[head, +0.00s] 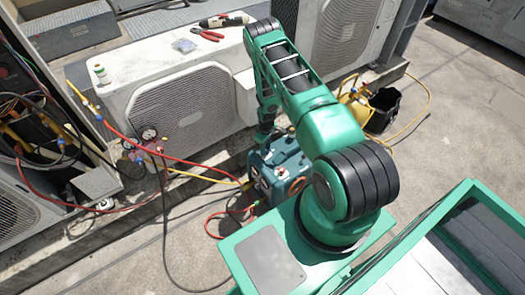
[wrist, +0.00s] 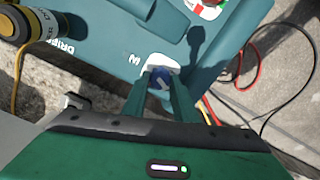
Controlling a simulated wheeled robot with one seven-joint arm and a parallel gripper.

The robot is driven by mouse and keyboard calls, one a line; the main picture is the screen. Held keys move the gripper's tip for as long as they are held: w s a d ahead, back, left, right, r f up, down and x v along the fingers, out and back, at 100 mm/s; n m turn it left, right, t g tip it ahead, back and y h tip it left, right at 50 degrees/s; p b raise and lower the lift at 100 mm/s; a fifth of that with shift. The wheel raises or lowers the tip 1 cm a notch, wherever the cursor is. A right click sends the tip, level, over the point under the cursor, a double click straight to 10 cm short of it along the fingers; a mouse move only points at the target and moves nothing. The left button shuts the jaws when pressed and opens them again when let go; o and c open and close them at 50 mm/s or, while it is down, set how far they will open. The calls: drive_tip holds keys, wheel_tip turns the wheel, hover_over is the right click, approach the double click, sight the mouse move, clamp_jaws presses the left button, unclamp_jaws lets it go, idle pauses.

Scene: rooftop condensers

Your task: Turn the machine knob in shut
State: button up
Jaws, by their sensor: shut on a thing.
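The teal machine (head: 279,172) stands on the ground in front of the white condenser, partly hidden by my arm in the head view. In the wrist view its teal top (wrist: 115,70) fills the upper part. The machine knob (wrist: 160,80) is blue with a white mark, in front of a white patch on the teal body. My gripper (wrist: 158,82) is shut on the knob, one finger on each side, so only part of it shows. In the head view my gripper (head: 262,138) reaches down to the machine; the knob itself is hidden there.
A white condenser (head: 185,105) stands behind, with red pliers (head: 207,35) on top. Gauges (head: 149,134) and red and yellow hoses (head: 200,162) lie left of the machine. A black bin (head: 383,108) stands right. In the wrist view a yellow-and-black cylinder (wrist: 38,22) is at upper left.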

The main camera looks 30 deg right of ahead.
drive_tip(key=m, duration=0.3)
drive_tip(key=s+m, duration=0.1)
drive_tip(key=m, duration=0.2)
drive_tip(key=shift+d+f+m, duration=0.1)
drive_tip(key=shift+d+m, duration=0.1)
drive_tip(key=shift+m, duration=0.1)
drive_tip(key=m, duration=0.6)
drive_tip(key=shift+a, duration=0.15)
drive_tip(key=shift+m, duration=0.3)
drive_tip(key=o, duration=1)
drive_tip(key=shift+w, duration=0.1)
drive_tip(key=shift+o, duration=0.2)
drive_tip(key=shift+w, duration=0.15)
drive_tip(key=shift+w+r, duration=0.1)
drive_tip(key=shift+r, duration=0.1)
wheel_tip(320, 180, up, 10)
drive_tip(key=shift+r, duration=0.2)
